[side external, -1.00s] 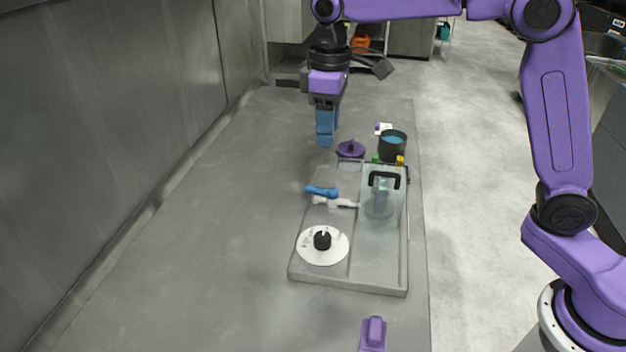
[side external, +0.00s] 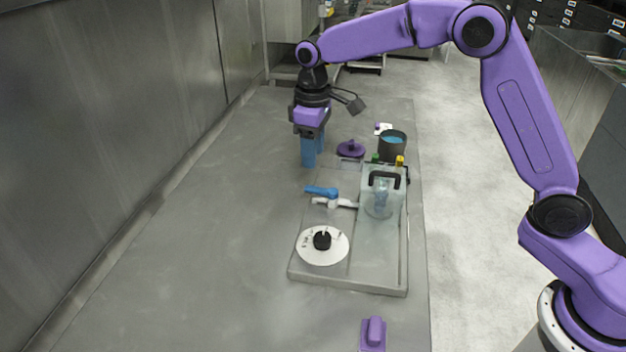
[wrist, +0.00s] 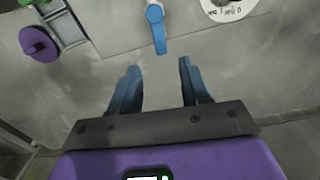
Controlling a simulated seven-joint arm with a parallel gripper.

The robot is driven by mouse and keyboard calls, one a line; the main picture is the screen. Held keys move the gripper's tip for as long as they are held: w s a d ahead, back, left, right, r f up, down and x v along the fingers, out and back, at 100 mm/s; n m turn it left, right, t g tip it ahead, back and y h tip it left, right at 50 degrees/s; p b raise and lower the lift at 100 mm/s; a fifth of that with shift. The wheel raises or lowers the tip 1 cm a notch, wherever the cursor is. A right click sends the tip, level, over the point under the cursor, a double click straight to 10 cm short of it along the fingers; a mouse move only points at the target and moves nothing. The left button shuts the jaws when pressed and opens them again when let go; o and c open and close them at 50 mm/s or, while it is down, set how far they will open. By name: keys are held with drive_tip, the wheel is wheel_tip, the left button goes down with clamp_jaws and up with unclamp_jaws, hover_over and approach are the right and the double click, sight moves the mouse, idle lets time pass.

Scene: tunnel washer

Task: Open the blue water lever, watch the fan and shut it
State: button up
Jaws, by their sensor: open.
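The blue water lever (side external: 321,191) sits on a white valve body at the left edge of the grey washer tray (side external: 375,287). It also shows at the top middle of the wrist view (wrist: 155,27), ahead of my fingertips. My gripper (side external: 312,164) points down above the table, behind the lever in the side view and clear of it. Its two blue fingers stand apart in the wrist view (wrist: 155,75), with nothing between them. I cannot make out a fan for certain; a clear unit with a black handle (side external: 384,180) stands in the tray.
A white dial with a black knob (side external: 322,245) lies in the tray's front left. A purple lidded piece (side external: 351,149) and a dark pot of blue liquid (side external: 392,144) stand behind the tray. A purple block (side external: 373,335) is at the front. The table left of the tray is clear.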

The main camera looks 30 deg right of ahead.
sight(313, 188)
wheel_tip(313, 188, down, 8)
drive_tip(key=shift+f, duration=0.2)
drive_tip(key=shift+c, duration=0.3)
clamp_jaws()
